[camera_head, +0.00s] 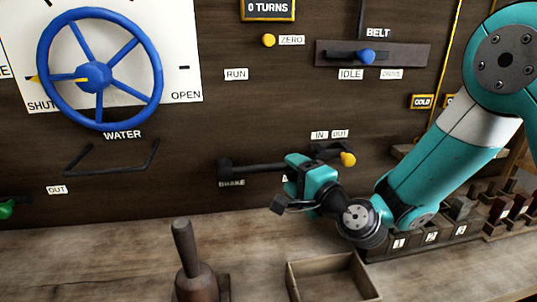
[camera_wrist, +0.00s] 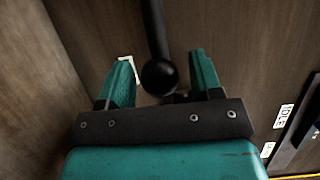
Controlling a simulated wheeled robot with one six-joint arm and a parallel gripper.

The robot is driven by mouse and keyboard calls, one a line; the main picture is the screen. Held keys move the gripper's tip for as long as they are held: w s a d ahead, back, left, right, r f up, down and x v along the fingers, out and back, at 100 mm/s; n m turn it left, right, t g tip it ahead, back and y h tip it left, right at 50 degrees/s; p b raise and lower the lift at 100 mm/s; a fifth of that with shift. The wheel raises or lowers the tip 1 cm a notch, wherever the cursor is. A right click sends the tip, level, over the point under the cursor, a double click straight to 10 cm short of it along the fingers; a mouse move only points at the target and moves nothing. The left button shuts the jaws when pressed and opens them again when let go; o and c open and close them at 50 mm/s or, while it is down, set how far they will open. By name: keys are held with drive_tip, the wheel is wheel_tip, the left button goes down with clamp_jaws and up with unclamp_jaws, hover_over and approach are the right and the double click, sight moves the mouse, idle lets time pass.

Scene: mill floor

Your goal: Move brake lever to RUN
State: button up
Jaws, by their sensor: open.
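The brake lever (camera_head: 255,168) is a black bar on the dark wall panel, lying nearly level from its pivot at the left toward my gripper (camera_head: 290,182). The BRAKE label (camera_head: 231,184) is below the pivot, and the RUN label (camera_head: 236,74) is well above it. In the wrist view, the lever's black ball knob (camera_wrist: 159,77) sits between the two teal fingers of my gripper (camera_wrist: 162,62), with gaps on both sides. My gripper is open. In the head view, it hides the knob end of the lever.
A yellow knob (camera_head: 348,159) under the IN and OUT labels is close right of my gripper. A blue WATER wheel (camera_head: 94,78) is at upper left. An upright wooden-handled tool (camera_head: 184,248) and an open wooden box (camera_head: 312,265) stand on the bench below.

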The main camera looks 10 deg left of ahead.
drive_tip(key=shift+x, duration=0.95)
drive_tip(key=shift+a, duration=0.1)
clamp_jaws()
drive_tip(key=shift+p, duration=0.3)
